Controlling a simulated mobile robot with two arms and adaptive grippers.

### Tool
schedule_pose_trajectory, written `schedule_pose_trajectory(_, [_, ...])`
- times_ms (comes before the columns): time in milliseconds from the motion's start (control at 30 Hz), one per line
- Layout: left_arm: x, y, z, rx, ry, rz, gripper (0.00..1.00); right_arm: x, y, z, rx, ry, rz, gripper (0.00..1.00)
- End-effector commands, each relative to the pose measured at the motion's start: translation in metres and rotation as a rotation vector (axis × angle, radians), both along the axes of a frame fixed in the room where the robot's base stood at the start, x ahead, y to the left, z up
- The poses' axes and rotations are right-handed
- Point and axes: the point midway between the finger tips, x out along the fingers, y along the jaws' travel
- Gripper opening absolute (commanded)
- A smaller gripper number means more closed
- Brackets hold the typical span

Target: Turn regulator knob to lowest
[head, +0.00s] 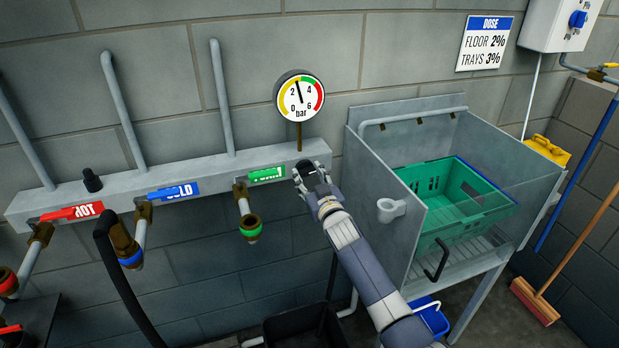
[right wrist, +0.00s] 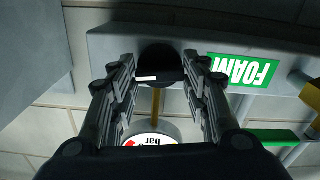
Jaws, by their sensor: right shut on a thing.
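The black regulator knob (right wrist: 160,62) sits on the end of the grey manifold (head: 215,172), below the pressure gauge (head: 300,96). A white mark shows on the knob in the right wrist view. My right gripper (head: 308,172) is at the knob, with its two fingers on either side of it, shut on it. The fingers mostly hide the knob in the head view. The gauge needle stands between 2 and 4, slightly left of straight up. The gauge also shows upside down in the right wrist view (right wrist: 152,140). My left gripper is not in view.
The green FOAM label (head: 267,174) and its valve (head: 246,212) are just left of my right gripper. The blue COLD label (head: 173,192) is farther left. A metal sink (head: 375,190) with a green crate (head: 425,180) stands to the right. A black bin (head: 305,325) is below.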

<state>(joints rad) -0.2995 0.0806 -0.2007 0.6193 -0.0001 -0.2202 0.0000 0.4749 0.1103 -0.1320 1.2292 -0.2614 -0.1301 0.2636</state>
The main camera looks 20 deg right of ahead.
Motion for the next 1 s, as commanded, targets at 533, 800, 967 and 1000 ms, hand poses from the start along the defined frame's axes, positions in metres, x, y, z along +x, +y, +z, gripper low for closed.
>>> schedule_pose_trajectory(533, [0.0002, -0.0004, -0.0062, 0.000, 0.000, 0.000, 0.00, -0.0001, -0.0003, -0.0011, -0.522, -0.017, 0.000, 0.19])
schedule_pose_trajectory(800, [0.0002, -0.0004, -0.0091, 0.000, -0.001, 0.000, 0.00, -0.0002, -0.0003, -0.0013, -0.778, -0.025, 0.001, 0.19])
schedule_pose_trajectory(967, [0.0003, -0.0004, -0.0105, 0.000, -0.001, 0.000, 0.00, -0.0002, -0.0007, -0.0016, -0.930, -0.030, 0.001, 0.19])
schedule_pose_trajectory(1000, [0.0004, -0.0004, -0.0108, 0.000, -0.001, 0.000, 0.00, -0.0002, -0.0006, -0.0015, -0.967, -0.031, 0.001, 0.19])
